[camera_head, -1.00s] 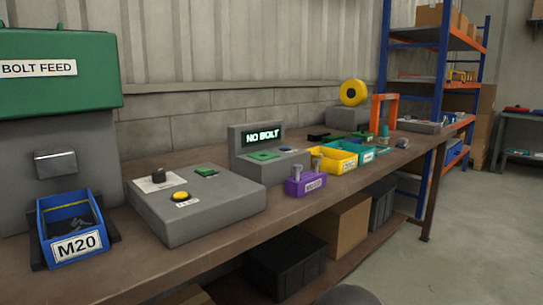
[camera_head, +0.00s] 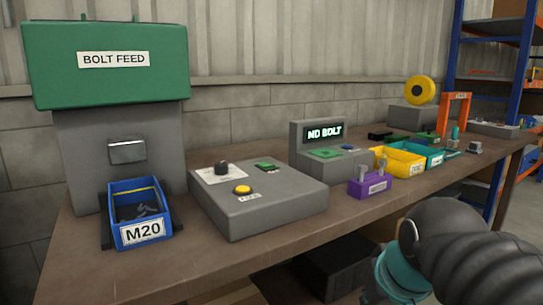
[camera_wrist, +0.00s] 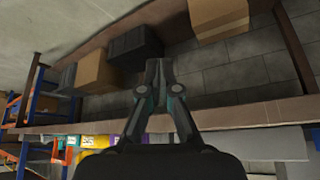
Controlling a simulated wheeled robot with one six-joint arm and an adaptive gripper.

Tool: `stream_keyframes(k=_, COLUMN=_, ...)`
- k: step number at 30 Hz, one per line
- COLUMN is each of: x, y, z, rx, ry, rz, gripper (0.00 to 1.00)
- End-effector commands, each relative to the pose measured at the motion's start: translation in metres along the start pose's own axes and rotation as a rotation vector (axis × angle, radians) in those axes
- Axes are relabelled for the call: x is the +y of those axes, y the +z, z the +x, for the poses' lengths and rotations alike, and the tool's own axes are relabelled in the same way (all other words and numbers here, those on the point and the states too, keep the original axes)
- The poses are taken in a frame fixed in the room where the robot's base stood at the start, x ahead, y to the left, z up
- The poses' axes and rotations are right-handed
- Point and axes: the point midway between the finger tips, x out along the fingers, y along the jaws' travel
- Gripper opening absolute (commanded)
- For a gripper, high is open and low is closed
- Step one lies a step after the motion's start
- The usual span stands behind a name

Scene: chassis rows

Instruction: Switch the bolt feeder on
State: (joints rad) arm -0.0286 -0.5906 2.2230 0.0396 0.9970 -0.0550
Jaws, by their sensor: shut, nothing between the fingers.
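The green bolt feeder (camera_head: 106,65), labelled BOLT FEED, stands at the back left of the bench in the head view. A blue M20 bin (camera_head: 140,212) with bolts in it sits below its grey chute. A grey control box (camera_head: 258,200) beside it carries a black knob (camera_head: 221,168) on a white plate, a green switch (camera_head: 265,165) and a yellow button (camera_head: 242,188). My gripper (camera_wrist: 159,65) is shut and empty in the wrist view, in front of the bench and apart from the box. In the head view my arm shows at lower right, fingertips out of sight.
A grey display unit (camera_head: 321,158) reads NO BOLT. A purple bin (camera_head: 370,188), yellow bin (camera_head: 399,160) and teal bin (camera_head: 431,153) stand to its right. Boxes sit on the shelf under the bench, including a cardboard box (camera_wrist: 95,72) and a black box (camera_wrist: 135,44).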

Motion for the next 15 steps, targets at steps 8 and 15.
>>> stream_keyframes(k=8, x=-0.029, y=-0.141, z=-0.05, rx=0.034, ry=-0.082, rz=-0.11, gripper=0.0)
stream_keyframes(k=15, x=-0.061, y=-0.242, z=-0.077, rx=0.069, ry=-0.155, rz=-0.218, gripper=0.0)
